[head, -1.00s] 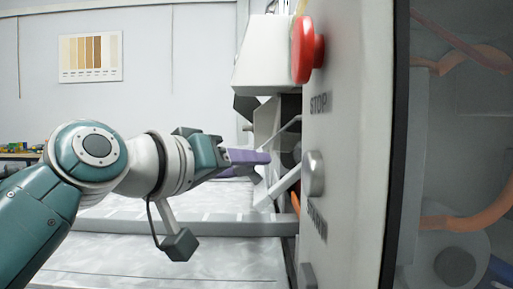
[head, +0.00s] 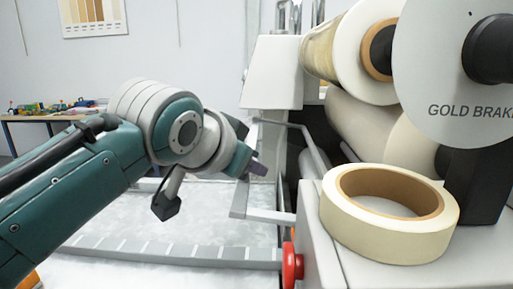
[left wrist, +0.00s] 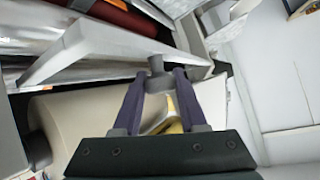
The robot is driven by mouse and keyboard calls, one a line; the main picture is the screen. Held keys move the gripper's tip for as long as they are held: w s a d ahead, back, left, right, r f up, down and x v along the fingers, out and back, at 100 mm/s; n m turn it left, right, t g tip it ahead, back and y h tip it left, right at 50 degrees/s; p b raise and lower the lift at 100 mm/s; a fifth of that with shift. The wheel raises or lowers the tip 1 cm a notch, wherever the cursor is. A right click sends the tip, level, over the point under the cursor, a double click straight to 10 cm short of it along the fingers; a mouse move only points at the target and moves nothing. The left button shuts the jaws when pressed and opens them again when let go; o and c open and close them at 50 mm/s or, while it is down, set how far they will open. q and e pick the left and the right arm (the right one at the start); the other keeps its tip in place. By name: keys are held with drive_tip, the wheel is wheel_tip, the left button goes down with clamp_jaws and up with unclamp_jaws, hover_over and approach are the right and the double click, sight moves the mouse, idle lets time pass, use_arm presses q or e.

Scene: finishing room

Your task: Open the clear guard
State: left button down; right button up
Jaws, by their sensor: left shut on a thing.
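My left gripper (head: 256,167) reaches in from the left to the light grey frame (head: 241,196) at the machine's near side, which looks like the guard's frame. In the left wrist view, its purple fingers (left wrist: 157,76) are shut on a small grey knob (left wrist: 156,64) beside the angled pale frame bar (left wrist: 82,38). I cannot make out a clear panel or tell how far the guard is open. In the head view the fingertips partly hide the grip. My right gripper is not in view.
A tape roll (head: 334,219) lies on the machine's top, beside large rolls (head: 352,47) and a "GOLD BRAKE" disc (head: 440,75). A red button (head: 291,266) sticks out below. A slotted rail (head: 170,252) crosses the pale bed (head: 185,225). A cluttered table (head: 50,116) stands far left.

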use_arm(q)
drive_tip(key=shift+d+r+p, duration=0.3)
drive_tip(key=shift+r+p, duration=0.2)
drive_tip(key=shift+r, duration=0.1)
drive_tip(key=shift+d+r+p, duration=0.25)
drive_tip(key=shift+r+p, duration=0.2)
drive_tip(key=shift+r, duration=0.15)
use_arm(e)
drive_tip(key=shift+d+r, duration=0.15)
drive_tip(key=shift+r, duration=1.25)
use_arm(q)
drive_tip(key=c, duration=0.8)
unclamp_jaws()
drive_tip(key=shift+d, duration=0.1)
drive_tip(key=o, duration=0.3)
drive_tip(key=shift+f, duration=0.1)
drive_tip(key=shift+o, duration=0.2)
drive_tip(key=shift+s+a+r, duration=0.3)
drive_tip(key=shift+s+r, duration=0.05)
drive_tip(key=shift+s, duration=0.2)
drive_tip(key=v, duration=0.8)
drive_tip(key=shift+s, duration=0.25)
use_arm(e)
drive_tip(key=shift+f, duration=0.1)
